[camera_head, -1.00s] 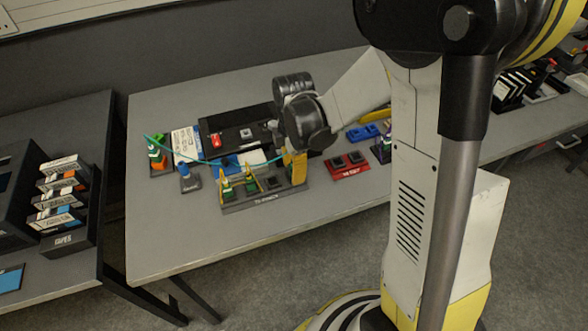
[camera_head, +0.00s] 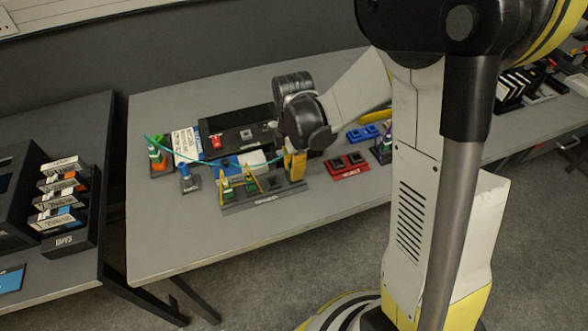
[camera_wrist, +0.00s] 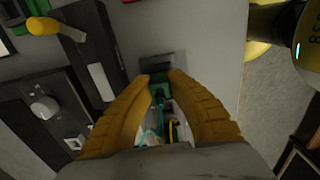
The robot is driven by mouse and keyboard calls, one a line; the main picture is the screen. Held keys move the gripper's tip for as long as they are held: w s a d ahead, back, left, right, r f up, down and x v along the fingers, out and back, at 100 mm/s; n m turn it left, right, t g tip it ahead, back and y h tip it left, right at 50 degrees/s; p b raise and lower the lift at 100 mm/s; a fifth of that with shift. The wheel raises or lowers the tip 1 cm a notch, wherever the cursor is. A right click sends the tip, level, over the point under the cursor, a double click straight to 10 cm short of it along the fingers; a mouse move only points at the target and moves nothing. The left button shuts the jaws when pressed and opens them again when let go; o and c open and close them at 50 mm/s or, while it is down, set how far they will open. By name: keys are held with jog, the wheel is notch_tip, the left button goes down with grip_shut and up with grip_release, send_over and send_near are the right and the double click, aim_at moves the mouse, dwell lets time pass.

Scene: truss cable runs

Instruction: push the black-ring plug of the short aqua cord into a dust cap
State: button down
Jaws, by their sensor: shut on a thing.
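The short aqua cord (camera_head: 215,163) runs from an upright plug (camera_head: 155,153) at the left of the table across to my gripper (camera_head: 295,163). My gripper is shut on the cord's other plug, which shows as a green body (camera_wrist: 160,91) between the yellow fingers in the wrist view. Its black ring cannot be made out. The gripper is low over the right part of a dark grey rack (camera_head: 262,202) at the table's front. A dark block (camera_wrist: 156,64) lies just beyond the fingertips; contact with the plug cannot be told. I cannot identify the dust cap for certain.
Two green plugs with yellow parts (camera_head: 226,186) stand in the rack's left half. A red two-slot block (camera_head: 347,165) and a blue one (camera_head: 363,133) lie to the right. A black panel (camera_head: 238,130) lies behind. The table's front left is clear.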

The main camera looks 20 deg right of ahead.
jog(key=shift+r+p, duration=1.5)
jog(key=shift+r, duration=0.65)
